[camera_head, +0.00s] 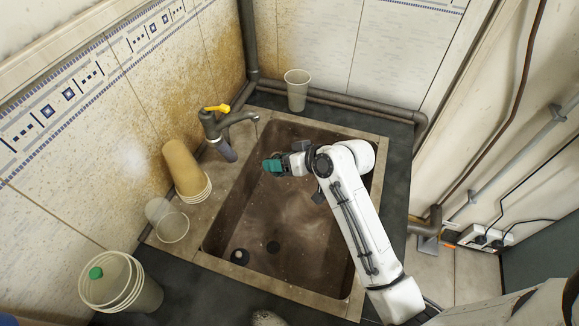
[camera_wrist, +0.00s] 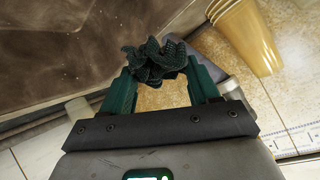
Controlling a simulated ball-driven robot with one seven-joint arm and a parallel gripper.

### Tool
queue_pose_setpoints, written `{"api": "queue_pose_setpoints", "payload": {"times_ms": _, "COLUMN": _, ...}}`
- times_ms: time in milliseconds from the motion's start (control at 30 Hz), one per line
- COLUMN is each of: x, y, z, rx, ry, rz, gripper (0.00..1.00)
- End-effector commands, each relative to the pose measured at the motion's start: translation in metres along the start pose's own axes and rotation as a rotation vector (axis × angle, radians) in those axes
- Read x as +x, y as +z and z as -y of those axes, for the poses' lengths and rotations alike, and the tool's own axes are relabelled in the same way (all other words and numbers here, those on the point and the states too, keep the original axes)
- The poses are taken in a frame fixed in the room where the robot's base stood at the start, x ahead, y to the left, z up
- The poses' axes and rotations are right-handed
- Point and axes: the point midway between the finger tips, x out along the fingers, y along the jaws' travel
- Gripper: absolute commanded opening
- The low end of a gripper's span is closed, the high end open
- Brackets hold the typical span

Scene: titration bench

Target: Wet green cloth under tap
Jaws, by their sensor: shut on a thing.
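My gripper (camera_wrist: 160,72) is shut on the crumpled dark green cloth (camera_wrist: 154,58), which bunches up between its teal fingertips in the wrist view. In the head view my gripper (camera_head: 272,165) is over the upper left part of the sink, below and slightly right of the tap's spout. The cloth cannot be told apart from the teal fingers there. The tap (camera_head: 238,118) is grey with a yellow lever (camera_head: 217,108) and stands at the sink's left rim. I see no clear water stream from it.
The brown sink (camera_head: 295,240) has a dark round object (camera_head: 240,256) near its front left. On the left stand tan stacked cups (camera_head: 182,167), a clear cup (camera_head: 172,227) and a pale bucket (camera_head: 140,297). Another cup (camera_head: 297,91) stands behind the sink. Tiled walls close the left and back.

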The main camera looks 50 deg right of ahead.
Motion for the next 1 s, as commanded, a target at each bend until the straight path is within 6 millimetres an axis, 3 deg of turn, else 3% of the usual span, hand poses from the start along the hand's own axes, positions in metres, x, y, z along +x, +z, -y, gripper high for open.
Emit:
{"api": "queue_pose_setpoints", "payload": {"times_ms": 500, "x": 0.039, "y": -0.017, "z": 0.003, "rx": -0.001, "ry": -0.001, "rz": 0.000, "gripper": 0.36}}
{"api": "queue_pose_setpoints", "payload": {"times_ms": 1000, "x": 0.045, "y": -0.020, "z": 0.004, "rx": 0.001, "ry": 0.000, "rz": 0.000, "gripper": 0.36}}
